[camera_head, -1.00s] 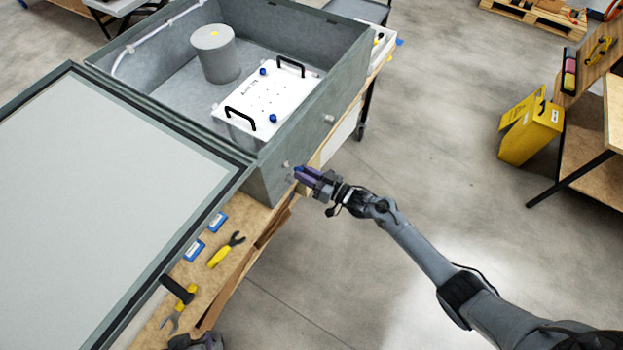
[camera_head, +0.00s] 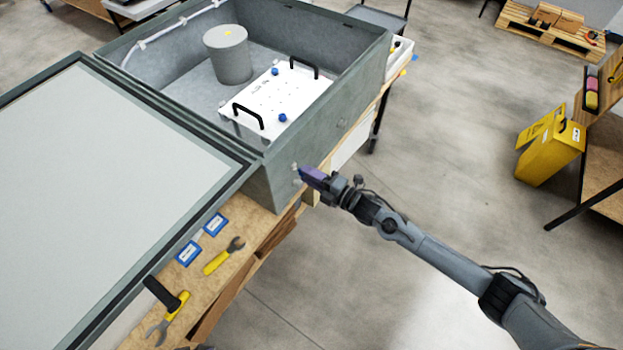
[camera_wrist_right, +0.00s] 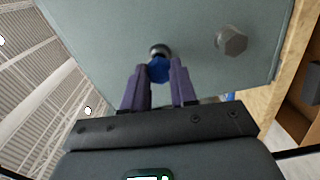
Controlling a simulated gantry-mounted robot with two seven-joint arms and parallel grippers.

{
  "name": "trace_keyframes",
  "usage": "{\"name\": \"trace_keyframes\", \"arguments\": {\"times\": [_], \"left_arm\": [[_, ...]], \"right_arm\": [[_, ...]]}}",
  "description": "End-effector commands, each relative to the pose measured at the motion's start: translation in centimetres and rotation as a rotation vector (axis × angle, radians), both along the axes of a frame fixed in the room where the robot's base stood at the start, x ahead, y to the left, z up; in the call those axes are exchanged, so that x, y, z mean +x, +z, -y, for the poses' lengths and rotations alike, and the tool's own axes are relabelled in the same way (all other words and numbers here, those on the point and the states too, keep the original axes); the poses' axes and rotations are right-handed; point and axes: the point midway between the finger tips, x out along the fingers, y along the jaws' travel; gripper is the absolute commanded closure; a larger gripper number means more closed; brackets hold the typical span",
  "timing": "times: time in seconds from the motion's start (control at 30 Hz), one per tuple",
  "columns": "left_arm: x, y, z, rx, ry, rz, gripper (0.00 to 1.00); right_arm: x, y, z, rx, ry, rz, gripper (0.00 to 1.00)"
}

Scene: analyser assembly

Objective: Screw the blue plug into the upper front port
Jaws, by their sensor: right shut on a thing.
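The blue plug (camera_wrist_right: 158,69) is between the fingertips of my right gripper (camera_wrist_right: 160,80) in the right wrist view. The gripper is shut on it. The plug lines up with a metal port (camera_wrist_right: 160,49) on the grey wall and appears to meet it; how deep it sits I cannot tell. A grey hex fitting (camera_wrist_right: 231,40) stands on the same wall, nearer the wooden bench. In the head view my right gripper (camera_head: 309,176) is at the front wall of the grey analyser box (camera_head: 330,145), and the plug is too small to make out. My left gripper is not in view.
Inside the open box are a grey cylinder (camera_head: 229,62) and a white panel (camera_head: 285,92) with black handles and blue knobs. The lid (camera_head: 100,170) lies open at left.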

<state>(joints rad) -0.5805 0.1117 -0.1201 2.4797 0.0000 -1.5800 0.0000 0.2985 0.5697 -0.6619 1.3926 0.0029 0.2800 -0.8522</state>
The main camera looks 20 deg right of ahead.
Motion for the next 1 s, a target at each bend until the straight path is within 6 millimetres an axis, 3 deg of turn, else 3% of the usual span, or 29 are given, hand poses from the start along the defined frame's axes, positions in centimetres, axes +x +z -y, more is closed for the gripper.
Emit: {"name": "trace_keyframes", "arguments": {"times": [0.23,1.0], "left_arm": [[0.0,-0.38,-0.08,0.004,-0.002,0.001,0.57],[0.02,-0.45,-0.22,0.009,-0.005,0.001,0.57]], "right_arm": [[0.07,0.07,-0.09,-0.073,0.001,0.053,1.0],[0.13,0.06,0.0,-0.074,0.0,0.052,1.0]]}}
